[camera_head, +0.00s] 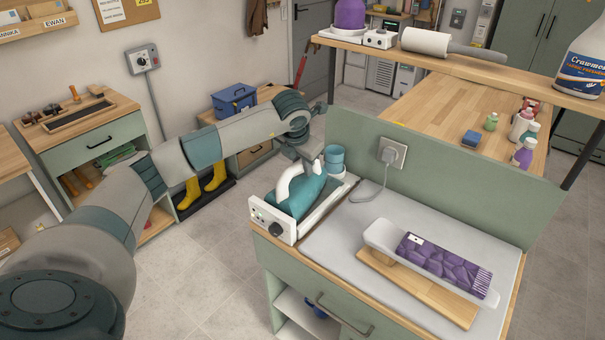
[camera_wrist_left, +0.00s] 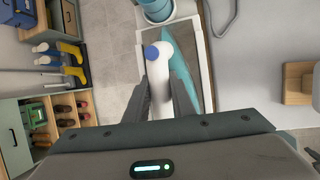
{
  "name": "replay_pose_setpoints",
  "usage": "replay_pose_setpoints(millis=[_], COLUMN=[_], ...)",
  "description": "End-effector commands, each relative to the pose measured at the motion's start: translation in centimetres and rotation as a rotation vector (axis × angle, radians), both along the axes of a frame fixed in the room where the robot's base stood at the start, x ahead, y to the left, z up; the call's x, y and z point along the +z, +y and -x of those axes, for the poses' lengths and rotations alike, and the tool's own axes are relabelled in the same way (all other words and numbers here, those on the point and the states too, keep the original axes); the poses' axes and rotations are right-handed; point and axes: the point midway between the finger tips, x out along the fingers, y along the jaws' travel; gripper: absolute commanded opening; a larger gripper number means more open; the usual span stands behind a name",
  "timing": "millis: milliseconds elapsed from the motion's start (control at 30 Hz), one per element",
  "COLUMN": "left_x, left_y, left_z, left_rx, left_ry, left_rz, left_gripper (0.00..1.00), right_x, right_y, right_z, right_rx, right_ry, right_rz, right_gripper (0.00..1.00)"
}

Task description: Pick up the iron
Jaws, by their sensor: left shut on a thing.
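The iron (camera_head: 300,198) has a teal body and a white handle. It sits on its white station (camera_head: 274,222) at the left end of the ironing counter. My left gripper (camera_head: 316,166) comes down from above onto the handle's upper end. In the left wrist view the two dark fingers of my left gripper (camera_wrist_left: 160,96) are shut on the white handle (camera_wrist_left: 159,75), one on each side. The teal body (camera_wrist_left: 182,72) shows beside the handle there. My right gripper is in neither view.
A cord runs from a wall socket (camera_head: 391,153) down behind the station. A green panel (camera_head: 440,175) backs the counter. Grey counter top lies free between station and board.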

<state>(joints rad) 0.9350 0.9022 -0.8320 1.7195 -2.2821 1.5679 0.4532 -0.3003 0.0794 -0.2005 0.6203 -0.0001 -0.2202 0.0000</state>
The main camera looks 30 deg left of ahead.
Motion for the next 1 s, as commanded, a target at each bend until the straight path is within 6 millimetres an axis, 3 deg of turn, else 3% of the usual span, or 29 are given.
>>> replay_pose_setpoints(millis=[633, 1000], left_x=[4.2, 6.5], left_y=[0.0, -4.2], left_z=[-0.2, 1.2], left_rx=[0.0, -0.006], left_ry=[-0.008, -0.011], left_rz=[0.0, 0.002], left_gripper=[0.0, 0.0], right_x=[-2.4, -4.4], right_y=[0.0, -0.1], right_z=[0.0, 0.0], right_rx=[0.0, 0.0], right_ry=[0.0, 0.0], right_rz=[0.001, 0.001], right_gripper=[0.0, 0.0])
